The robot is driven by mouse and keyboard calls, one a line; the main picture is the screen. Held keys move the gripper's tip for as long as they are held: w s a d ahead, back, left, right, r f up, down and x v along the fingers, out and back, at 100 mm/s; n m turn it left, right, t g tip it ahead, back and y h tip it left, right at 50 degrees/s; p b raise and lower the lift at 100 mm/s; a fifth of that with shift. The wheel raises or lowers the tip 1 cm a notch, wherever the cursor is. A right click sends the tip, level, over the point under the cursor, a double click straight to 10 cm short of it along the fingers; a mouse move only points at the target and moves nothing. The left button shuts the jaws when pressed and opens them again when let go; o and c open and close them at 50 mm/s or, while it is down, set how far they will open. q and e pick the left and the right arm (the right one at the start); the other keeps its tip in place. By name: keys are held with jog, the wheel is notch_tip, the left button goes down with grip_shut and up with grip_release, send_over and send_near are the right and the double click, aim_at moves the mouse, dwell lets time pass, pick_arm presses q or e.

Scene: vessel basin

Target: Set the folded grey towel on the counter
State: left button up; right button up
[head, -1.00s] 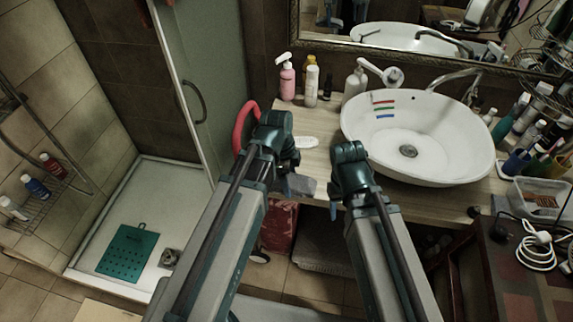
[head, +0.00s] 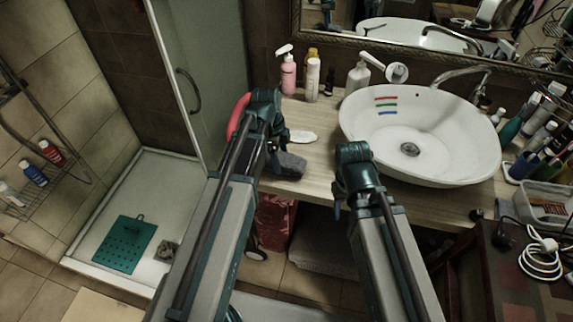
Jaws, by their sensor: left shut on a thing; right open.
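The folded grey towel (head: 291,163) is at the left end of the wooden counter (head: 318,165), near its front edge. My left gripper (head: 273,150) is shut on the towel from the left; its fingers are mostly hidden behind my arm. The towel looks low over the counter top, but I cannot tell if it touches. My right gripper (head: 340,203) is open and empty at the counter's front edge, below the basin. Its fingertips are only partly visible.
The white basin (head: 420,145) fills the counter's middle. A pink pump bottle (head: 288,75) and other bottles stand at the back left. A white soap dish (head: 302,137) lies just behind the towel. A red ring (head: 236,115) hangs at the counter's left end.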

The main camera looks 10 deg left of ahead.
pick_arm(q)
jog(key=shift+d+f, duration=0.1)
jog(key=shift+f, duration=0.5)
jog(key=shift+a, duration=0.2)
jog(key=shift+d+f+b, duration=0.1)
jog(key=shift+f+b, duration=0.05)
jog(key=shift+b, duration=0.15)
jog(key=o, duration=1.1)
pick_arm(e)
jog(key=shift+d+f, duration=0.4)
jog(key=shift+f, duration=0.3)
pick_arm(q)
jog(key=shift+o, duration=0.2)
pick_arm(e)
jog(key=shift+r, duration=0.1)
